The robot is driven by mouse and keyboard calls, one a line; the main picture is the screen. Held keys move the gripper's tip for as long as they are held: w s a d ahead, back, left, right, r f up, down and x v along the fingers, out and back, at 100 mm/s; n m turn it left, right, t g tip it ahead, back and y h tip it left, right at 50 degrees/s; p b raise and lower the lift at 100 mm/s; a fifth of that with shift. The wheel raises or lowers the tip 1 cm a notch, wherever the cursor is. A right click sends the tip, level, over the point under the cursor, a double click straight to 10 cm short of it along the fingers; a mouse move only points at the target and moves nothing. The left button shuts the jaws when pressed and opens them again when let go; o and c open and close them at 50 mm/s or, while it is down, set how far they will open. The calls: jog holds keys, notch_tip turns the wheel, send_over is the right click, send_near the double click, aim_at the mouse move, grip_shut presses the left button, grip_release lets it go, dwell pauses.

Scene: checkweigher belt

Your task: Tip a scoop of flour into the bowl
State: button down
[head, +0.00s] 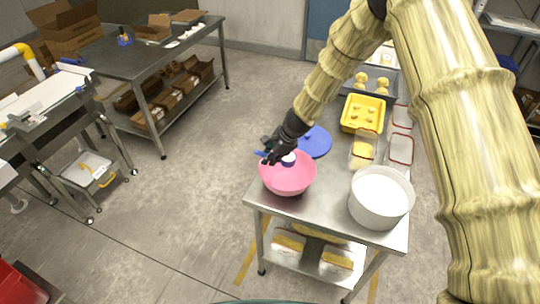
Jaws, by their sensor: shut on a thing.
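A pink bowl (287,182) stands near the left front corner of the metal table. My black gripper (273,155) is over the bowl's far rim, shut on a blue scoop (262,153); its handle end shows left of the fingers. A small blue-rimmed part with a white top (288,159), seemingly the scoop's cup, shows just right of the fingers, over the bowl. I cannot tell how far it is tilted. A large white tub (381,216) stands at the right front; its inside looks white. The bowl's inside is partly hidden by the gripper.
A blue disc (317,142) lies behind the bowl. Clear red-rimmed containers (400,150) and a yellow tray (351,126) stand further back on the table (335,195). Bare table lies between bowl and tub. Another bench (130,62) stands at the back left.

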jog(key=shift+w+d+f, duration=0.1)
jog(key=shift+w+f, duration=0.2)
jog(key=shift+w, duration=0.05)
jog(key=shift+d, duration=0.1)
jog(key=shift+s+r+t, duration=0.15)
jog(key=shift+r+t, duration=0.1)
jog(key=shift+t, duration=0.05)
jog(key=shift+s+f+b, duration=0.1)
jog(key=shift+s+b, duration=0.15)
jog(key=shift+b, duration=0.2)
jog(key=shift+s+b, duration=0.25)
jog(key=shift+b, duration=0.05)
jog(key=shift+w+f+t+b, duration=0.2)
jog(key=shift+w+t+b, duration=0.2)
jog(key=shift+b, duration=0.55)
jog(key=shift+s+r+t+y+b, duration=0.3)
jog(key=shift+b, duration=0.6)
jog(key=shift+w+f+b, duration=0.15)
jog(key=shift+f+b, duration=0.05)
jog(key=shift+b, duration=1.1)
